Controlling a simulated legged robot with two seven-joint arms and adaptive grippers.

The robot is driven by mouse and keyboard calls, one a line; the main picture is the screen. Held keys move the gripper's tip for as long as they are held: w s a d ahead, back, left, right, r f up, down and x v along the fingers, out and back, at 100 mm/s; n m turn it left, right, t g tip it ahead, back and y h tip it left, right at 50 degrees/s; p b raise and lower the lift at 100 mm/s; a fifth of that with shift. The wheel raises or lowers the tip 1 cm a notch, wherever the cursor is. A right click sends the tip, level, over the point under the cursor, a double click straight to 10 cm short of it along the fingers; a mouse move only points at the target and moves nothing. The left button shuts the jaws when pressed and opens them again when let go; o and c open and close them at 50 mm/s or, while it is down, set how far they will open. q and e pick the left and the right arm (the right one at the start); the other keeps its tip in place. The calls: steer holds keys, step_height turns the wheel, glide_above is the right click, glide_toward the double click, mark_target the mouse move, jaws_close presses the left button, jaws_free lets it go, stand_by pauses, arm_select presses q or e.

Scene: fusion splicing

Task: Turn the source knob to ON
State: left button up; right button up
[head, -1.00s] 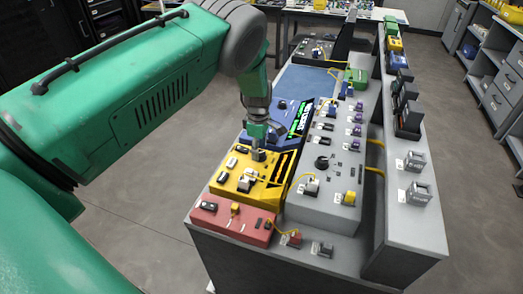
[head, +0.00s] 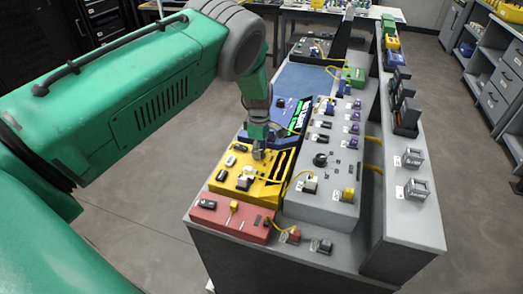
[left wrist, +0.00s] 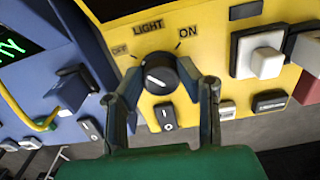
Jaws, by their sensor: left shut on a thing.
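The source knob (left wrist: 160,74) is a round black dial with a white mark on the yellow box (left wrist: 205,18), under the printed word LIGHT. OFF is printed at its upper left and ON at its upper right. The white mark slants from upper left to lower right; I cannot tell which end is the pointer. My left gripper (left wrist: 168,84) has one finger on each side of the knob and is shut on it. In the head view my left gripper (head: 258,154) reaches down onto the yellow box (head: 262,192) and hides the knob. My right gripper is not in view.
A blue box (head: 284,108) with a green-lit display stands behind the yellow box, and a red box (head: 228,219) in front. A grey panel (head: 325,203) with switches, a dial and yellow cables lies to the right. Black rocker switches (left wrist: 165,117) sit close to the fingers.

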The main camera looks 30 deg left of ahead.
arm_select(q)
steer(key=m+b, duration=0.2)
steer(key=m, duration=0.1)
steer(key=shift+s+a+f, duration=0.1)
steer(key=shift+a+f, duration=0.1)
steer(key=shift+a, duration=0.15)
steer(key=m+b, duration=0.1)
steer(key=m, duration=0.4)
steer(key=m+b, duration=0.1)
steer(key=m, duration=0.3)
steer(key=shift+r+m, duration=0.1)
steer(key=shift+m, duration=0.2)
steer(key=m+b, duration=0.1)
steer(key=m, duration=0.3)
steer(key=shift+r+m, duration=0.1)
steer(key=shift+m, duration=0.2)
steer(key=shift+w+d, duration=0.1)
steer(key=shift+w, duration=0.1)
